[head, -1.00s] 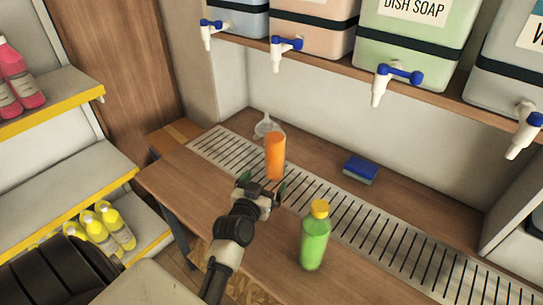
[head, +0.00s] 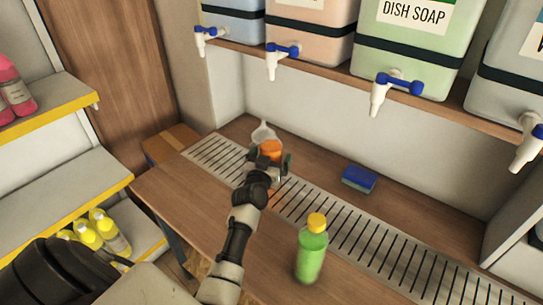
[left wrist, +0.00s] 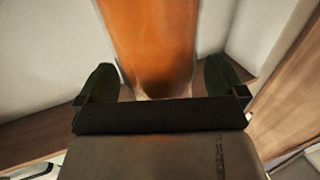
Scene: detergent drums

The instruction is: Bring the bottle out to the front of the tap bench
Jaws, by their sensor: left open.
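An orange bottle (head: 271,149) stands upright at the drain grate of the tap bench (head: 190,205), below the drum taps. My left gripper (head: 268,163) is open around its near side and hides its lower part. In the left wrist view the orange bottle (left wrist: 150,40) rises between the two open fingers (left wrist: 160,82), with a gap on each side. A green bottle with a yellow cap (head: 311,255) stands near the bench's front, right of my left arm. My right gripper is not in view.
A blue sponge (head: 359,179) lies behind the grate (head: 330,225). Drums with blue-handled taps (head: 391,88) overhang the back. Yellow-edged shelves (head: 60,110) stand at left. The front-left bench top is clear.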

